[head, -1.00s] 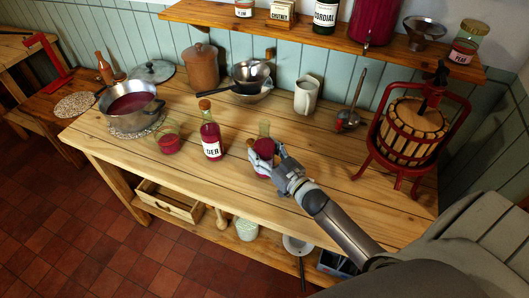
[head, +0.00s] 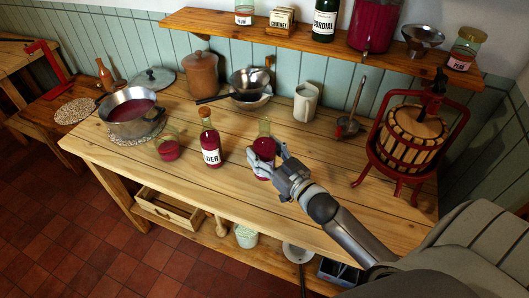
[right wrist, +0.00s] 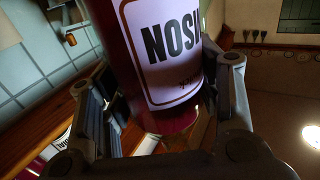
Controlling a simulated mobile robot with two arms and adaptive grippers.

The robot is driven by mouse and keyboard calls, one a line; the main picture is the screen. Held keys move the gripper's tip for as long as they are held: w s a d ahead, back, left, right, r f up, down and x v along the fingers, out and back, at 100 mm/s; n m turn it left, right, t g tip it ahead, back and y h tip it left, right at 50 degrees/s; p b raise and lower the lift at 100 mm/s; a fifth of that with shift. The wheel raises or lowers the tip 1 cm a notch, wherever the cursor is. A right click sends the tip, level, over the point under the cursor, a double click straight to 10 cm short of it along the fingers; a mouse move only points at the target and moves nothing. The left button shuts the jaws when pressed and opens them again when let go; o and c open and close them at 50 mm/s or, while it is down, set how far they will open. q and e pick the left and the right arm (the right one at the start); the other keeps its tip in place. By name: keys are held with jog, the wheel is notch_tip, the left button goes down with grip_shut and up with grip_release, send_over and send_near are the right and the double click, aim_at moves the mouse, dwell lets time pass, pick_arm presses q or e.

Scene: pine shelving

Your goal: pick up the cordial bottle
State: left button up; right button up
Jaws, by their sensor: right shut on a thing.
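My right gripper (head: 270,156) is shut on a bottle of dark red liquid (head: 264,146) with a greenish neck, over the front middle of the bench. In the right wrist view this bottle (right wrist: 125,45) fills the space between the fingers, its white label partly readable as "NOS". I cannot tell whether its base touches the wood. A dark bottle labelled "CORDIAL" (head: 324,22) stands upright on the wall shelf, away from the gripper. A corked red bottle (head: 209,140), its label ending in "DER", stands to the left of the held one. My left gripper is not in view.
A glass of red liquid (head: 168,149) and a pot (head: 131,113) stand at left on the bench (head: 225,205). The front strip of bench is bare.

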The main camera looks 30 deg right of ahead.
jog(key=s+a+r+b, duration=0.1)
jog(key=s+a+r, duration=0.4)
jog(key=s, duration=0.4)
jog(key=shift+s+r+b, duration=0.15)
jog(key=shift+r+b, duration=0.25)
jog(key=shift+r, duration=0.15)
jog(key=shift+s, duration=0.1)
dwell(1.0)
